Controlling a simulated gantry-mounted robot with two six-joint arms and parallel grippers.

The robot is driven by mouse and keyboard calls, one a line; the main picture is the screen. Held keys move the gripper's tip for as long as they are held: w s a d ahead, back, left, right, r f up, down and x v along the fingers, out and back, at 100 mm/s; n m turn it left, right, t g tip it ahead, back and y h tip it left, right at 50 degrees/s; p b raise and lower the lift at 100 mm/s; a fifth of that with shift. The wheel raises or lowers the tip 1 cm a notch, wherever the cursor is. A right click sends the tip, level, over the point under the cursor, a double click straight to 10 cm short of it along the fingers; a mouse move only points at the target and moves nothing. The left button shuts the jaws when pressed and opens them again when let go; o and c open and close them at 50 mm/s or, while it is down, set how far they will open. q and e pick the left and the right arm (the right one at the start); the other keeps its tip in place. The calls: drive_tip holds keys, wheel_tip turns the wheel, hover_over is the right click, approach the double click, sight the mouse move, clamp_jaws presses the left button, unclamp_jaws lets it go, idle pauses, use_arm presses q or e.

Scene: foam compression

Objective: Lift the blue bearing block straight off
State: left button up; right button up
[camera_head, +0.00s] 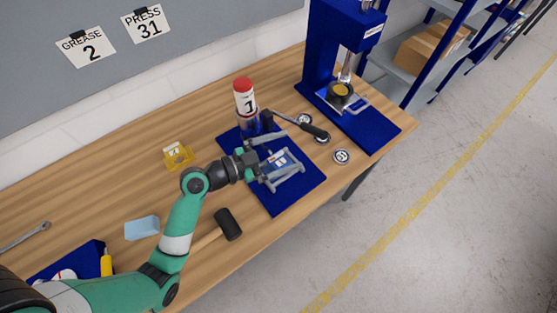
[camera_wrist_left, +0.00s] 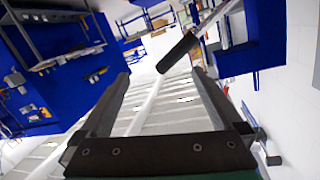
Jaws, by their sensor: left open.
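I cannot single out a blue bearing block with certainty. A pale blue block (camera_head: 142,227) lies on the bench, left of my arm. My left gripper (camera_head: 258,166) is over the dark blue mat (camera_head: 293,196), at the left side of a grey metal frame (camera_head: 287,172) with small white labels inside. In the left wrist view my left gripper (camera_wrist_left: 162,74) has its two black fingers wide apart. A pale bar shows between or beyond them; I cannot tell whether they touch it. The arm hides part of the mat. My right gripper is not in view.
A red-capped bottle marked 1 (camera_head: 245,100) and a black-handled lever (camera_head: 312,129) stand close by the gripper. A blue press (camera_head: 329,50) is at the back right. A yellow part (camera_head: 178,156) and a black-headed mallet (camera_head: 228,224) lie on the bench.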

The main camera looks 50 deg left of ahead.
sight(279, 162)
use_arm(q)
drive_tip(key=s+a+f+n+y, duration=0.1)
drive_tip(key=s+f, duration=0.2)
drive_tip(key=s+a+f+n+g+y+p, duration=0.1)
drive_tip(key=s+a+f+n, duration=0.1)
drive_tip(key=s+f, duration=0.1)
drive_tip(key=s+a+f+n+y, duration=0.1)
drive_tip(key=s+a+f+n, duration=0.1)
drive_tip(key=s+f, duration=0.1)
drive_tip(key=shift+s+a+g, duration=0.1)
drive_tip(key=shift+g, duration=0.2)
drive_tip(key=x, duration=0.5)
drive_tip(key=shift+w, duration=0.3)
drive_tip(key=shift+d+x, duration=0.15)
drive_tip(key=shift+x, duration=1.3)
drive_tip(key=shift+d+x, duration=0.15)
drive_tip(key=shift+x, duration=1.3)
drive_tip(key=shift+r, duration=0.25)
clamp_jaws()
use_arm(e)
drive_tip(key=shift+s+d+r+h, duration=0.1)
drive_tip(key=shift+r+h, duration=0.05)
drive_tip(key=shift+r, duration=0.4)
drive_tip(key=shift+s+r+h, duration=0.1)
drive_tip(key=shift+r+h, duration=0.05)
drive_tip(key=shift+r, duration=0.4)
